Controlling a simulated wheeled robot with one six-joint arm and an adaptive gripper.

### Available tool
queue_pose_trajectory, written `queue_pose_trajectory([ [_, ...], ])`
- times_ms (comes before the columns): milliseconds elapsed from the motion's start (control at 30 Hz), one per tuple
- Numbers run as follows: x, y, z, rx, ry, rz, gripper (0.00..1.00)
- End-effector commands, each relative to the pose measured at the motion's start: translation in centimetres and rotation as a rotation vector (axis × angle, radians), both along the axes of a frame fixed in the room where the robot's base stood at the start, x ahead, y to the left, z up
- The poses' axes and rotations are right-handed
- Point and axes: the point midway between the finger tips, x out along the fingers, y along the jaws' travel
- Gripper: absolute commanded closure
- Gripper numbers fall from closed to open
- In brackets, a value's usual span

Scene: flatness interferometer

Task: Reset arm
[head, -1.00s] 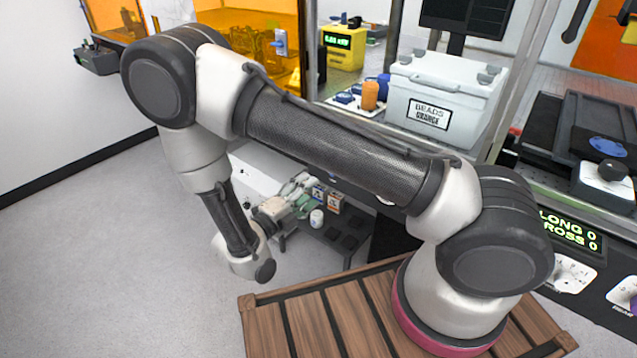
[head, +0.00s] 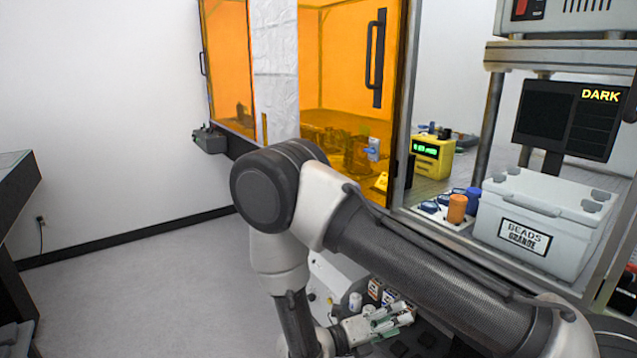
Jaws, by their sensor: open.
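My gripper (head: 392,318) is at the lower middle of the head view, at the end of my folded arm. Its pale fingers with green parts are open, and I see nothing held between them. It hangs low, beside a white bottle (head: 355,301) and small boxes (head: 375,289) on a low dark surface. I cannot tell whether it touches any of them. My upper arm hides part of that surface.
An orange-windowed enclosure (head: 345,60) stands behind. To the right are a yellow display box (head: 432,158), an orange container (head: 457,208) and a white "BEADS" cooler (head: 540,222). A dark table (head: 15,190) is at the left edge. The grey floor (head: 140,290) between is clear.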

Motion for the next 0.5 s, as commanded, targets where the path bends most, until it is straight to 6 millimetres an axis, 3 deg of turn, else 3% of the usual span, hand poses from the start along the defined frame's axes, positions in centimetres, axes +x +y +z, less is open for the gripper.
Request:
queue_pose_trajectory([
  [100,-2.3,-1.6,2.0,0.168,-0.222,-0.187,0.43],
  [367,-5.3,-4.3,7.3,0.454,-0.650,-0.629,0.43],
  [500,-6.8,-5.6,10.8,0.603,-0.917,-0.945,0.43],
])
